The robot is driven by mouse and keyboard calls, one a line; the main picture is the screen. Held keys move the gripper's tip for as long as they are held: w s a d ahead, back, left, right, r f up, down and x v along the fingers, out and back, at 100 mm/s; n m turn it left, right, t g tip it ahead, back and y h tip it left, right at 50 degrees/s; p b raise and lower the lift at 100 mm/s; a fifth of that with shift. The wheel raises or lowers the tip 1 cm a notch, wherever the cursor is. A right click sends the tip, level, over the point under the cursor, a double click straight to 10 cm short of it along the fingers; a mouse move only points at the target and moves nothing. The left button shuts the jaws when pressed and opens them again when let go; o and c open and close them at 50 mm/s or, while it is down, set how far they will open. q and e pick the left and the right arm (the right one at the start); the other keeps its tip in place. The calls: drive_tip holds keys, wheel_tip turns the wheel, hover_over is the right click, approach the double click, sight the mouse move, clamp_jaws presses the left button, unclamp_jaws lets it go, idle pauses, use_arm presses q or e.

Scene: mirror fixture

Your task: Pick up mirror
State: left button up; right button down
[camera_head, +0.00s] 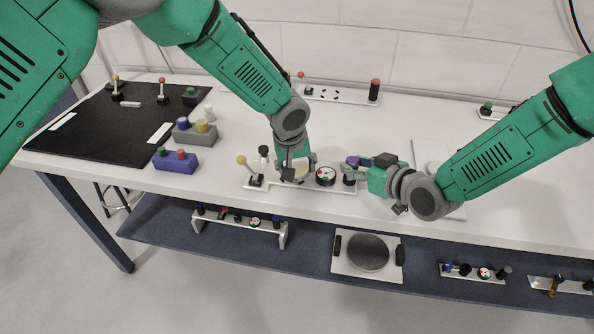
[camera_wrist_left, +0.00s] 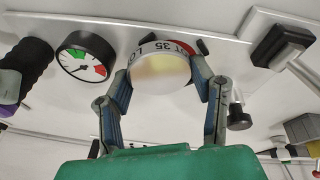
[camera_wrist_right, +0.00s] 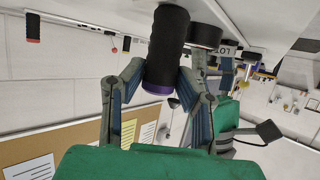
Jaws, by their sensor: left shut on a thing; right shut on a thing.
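My left gripper (camera_head: 296,172) is over the white panel (camera_head: 337,190) on the table. It is shut on a round pale disc (camera_wrist_left: 160,70) with a shiny, yellowish face and a lettered rim. My right gripper (camera_head: 358,174) is at the right end of this panel. It is shut on a black cylindrical handle (camera_wrist_right: 168,45) with a purple end. A white plate (camera_head: 342,267) on the lower shelf carries a round grey disc (camera_head: 368,251) between two black handles. I cannot tell for sure which disc is the mirror.
A gauge (camera_head: 326,176) sits between my grippers, and a yellow-knobbed lever (camera_head: 243,161) stands at the panel's left end. A purple button box (camera_head: 176,161) and a grey one (camera_head: 195,134) stand left. A black mat (camera_head: 105,125) covers the table's left end. Small panels stand at the back.

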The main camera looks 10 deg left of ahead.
use_arm(q)
drive_tip(key=shift+s+d+f, duration=0.1)
drive_tip(key=shift+s+f, duration=0.3)
drive_tip(key=shift+c, duration=0.6)
drive_tip(key=shift+r, duration=0.15)
drive_tip(key=r, duration=0.9)
drive_tip(key=shift+w+a+r, duration=0.2)
drive_tip(key=shift+w+r, duration=0.05)
drive_tip(key=shift+a+f+n+g+y, duration=0.15)
drive_tip(key=shift+f+n+y, duration=0.2)
drive_tip(key=shift+f, duration=0.95)
drive_tip(key=shift+a+f+n+g+y, duration=0.15)
drive_tip(key=shift+f+y, duration=0.3)
drive_tip(key=shift+f, duration=0.8)
drive_tip(key=shift+a+f+n+y, duration=0.1)
drive_tip(key=shift+f+n+y, duration=0.25)
drive_tip(key=shift+f, duration=0.95)
drive_tip(key=shift+d, duration=0.1)
drive_tip(key=shift+f, duration=0.6)
drive_tip(key=shift+r, duration=0.35)
drive_tip(key=shift+f, duration=0.35)
